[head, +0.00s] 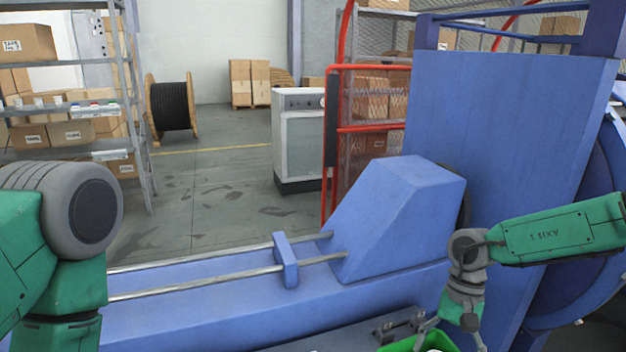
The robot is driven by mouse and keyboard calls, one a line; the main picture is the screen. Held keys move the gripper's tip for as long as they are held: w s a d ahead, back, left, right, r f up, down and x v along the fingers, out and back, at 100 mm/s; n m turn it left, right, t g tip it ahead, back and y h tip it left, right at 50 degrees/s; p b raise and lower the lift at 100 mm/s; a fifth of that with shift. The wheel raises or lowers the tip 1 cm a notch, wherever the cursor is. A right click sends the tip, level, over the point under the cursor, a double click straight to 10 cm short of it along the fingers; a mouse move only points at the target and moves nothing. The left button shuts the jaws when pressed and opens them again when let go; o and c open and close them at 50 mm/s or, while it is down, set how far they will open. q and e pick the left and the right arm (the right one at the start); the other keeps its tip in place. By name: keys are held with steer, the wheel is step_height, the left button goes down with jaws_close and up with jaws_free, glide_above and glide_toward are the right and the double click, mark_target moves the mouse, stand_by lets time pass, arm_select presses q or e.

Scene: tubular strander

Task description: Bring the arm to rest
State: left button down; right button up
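My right arm comes in from the right edge, with a green link and a grey wrist that points down. My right gripper (455,329) is partly in view at the bottom, over a bright green object (425,343) that the lower edge cuts off. The fingertips are not clear, so I cannot tell whether it is open or holds anything. My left arm shows at the left edge as green links and a large grey joint. Its gripper is out of view.
The blue machine (505,130) stands close in front, with a sloped housing (400,215) and two metal rods (220,285) along its bed. A red mesh guard (372,130) and grey cabinet (299,135) stand behind. Shelving (140,120) is at the left. The floor between is clear.

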arm_select(q)
steer(key=d+b, duration=0.1)
steer(key=d, duration=0.3)
arm_select(e)
steer(key=s+d+f+n+t+h+b, duration=0.25)
steer(key=s+f+b, duration=0.2)
steer(key=f, duration=0.75)
steer(key=s+d+f+n+t+h+b, duration=0.2)
steer(key=s+d+f+t+h+b, duration=0.3)
steer(key=f, duration=0.6)
arm_select(q)
steer(key=a+f+b, duration=0.3)
steer(key=f, duration=1.1)
steer(key=shift+w+a+b, duration=0.15)
steer(key=shift+w+b, duration=0.05)
steer(key=shift+b, duration=0.1)
arm_select(e)
steer(key=s+a+f+n+g+y, duration=0.1)
steer(key=s+f+y, duration=0.1)
steer(key=s, duration=0.6)
steer(key=s+a+f+n+g+y, duration=0.1)
steer(key=s+a+f+g+y, duration=0.1)
steer(key=s, duration=0.7)
steer(key=shift+a+f+y, duration=0.25)
steer(key=shift+a+y, duration=0.05)
steer(key=shift+y, duration=0.45)
